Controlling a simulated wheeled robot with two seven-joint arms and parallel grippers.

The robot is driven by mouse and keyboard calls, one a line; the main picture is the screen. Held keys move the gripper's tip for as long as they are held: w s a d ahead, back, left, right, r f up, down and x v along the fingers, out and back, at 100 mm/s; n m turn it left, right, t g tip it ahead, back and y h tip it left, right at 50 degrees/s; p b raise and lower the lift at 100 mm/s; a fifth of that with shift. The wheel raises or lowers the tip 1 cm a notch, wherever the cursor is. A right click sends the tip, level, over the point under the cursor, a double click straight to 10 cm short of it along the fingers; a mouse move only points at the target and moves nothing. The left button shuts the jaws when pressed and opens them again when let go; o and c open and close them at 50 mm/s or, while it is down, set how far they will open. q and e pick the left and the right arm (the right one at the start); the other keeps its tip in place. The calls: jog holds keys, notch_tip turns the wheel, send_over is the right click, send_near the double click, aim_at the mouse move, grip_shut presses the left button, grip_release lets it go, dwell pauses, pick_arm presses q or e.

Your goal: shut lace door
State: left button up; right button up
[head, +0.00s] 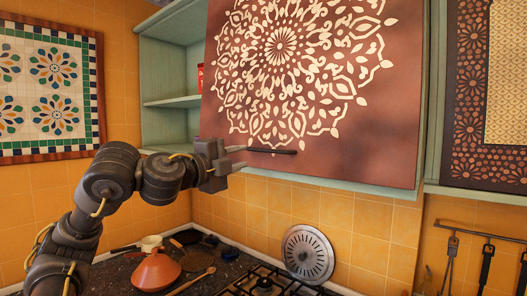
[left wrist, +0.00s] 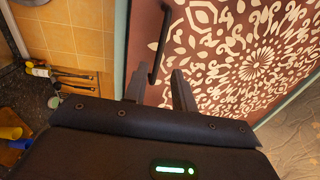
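The lace door (head: 390,120) is a red-brown wall-cabinet door with a cream lace rosette. It stands partly open, and shelves of the green cabinet (head: 168,60) show past its left edge. A dark bar handle (head: 271,151) runs along its lower edge; it also shows in the left wrist view (left wrist: 159,48). My left gripper (head: 239,157) is open and empty at the left end of the handle, by the door's lower edge. In the left wrist view its two fingers (left wrist: 158,88) are apart, with the handle just beyond them. Contact is not clear. My right gripper is not in view.
Below are a dark counter with an orange tagine lid (head: 156,271), a wooden spoon and a gas hob (head: 265,284). A round metal disc (head: 307,254) leans on the tiled wall. A red item stands inside the cabinet.

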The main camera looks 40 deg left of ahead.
aim_at(262, 151)
pick_arm(q)
jog(key=w, duration=0.3)
jog(key=w+p, duration=0.1)
jog(key=w, duration=0.2)
jog(key=w+r+p, duration=0.1)
jog(key=w, duration=0.1)
jog(key=shift+w+a, duration=0.1)
jog(key=shift+w, duration=0.3)
jog(key=shift+w+p, duration=0.3)
jog(key=shift+w, duration=0.3)
jog(key=shift+c, duration=0.4)
grip_shut()
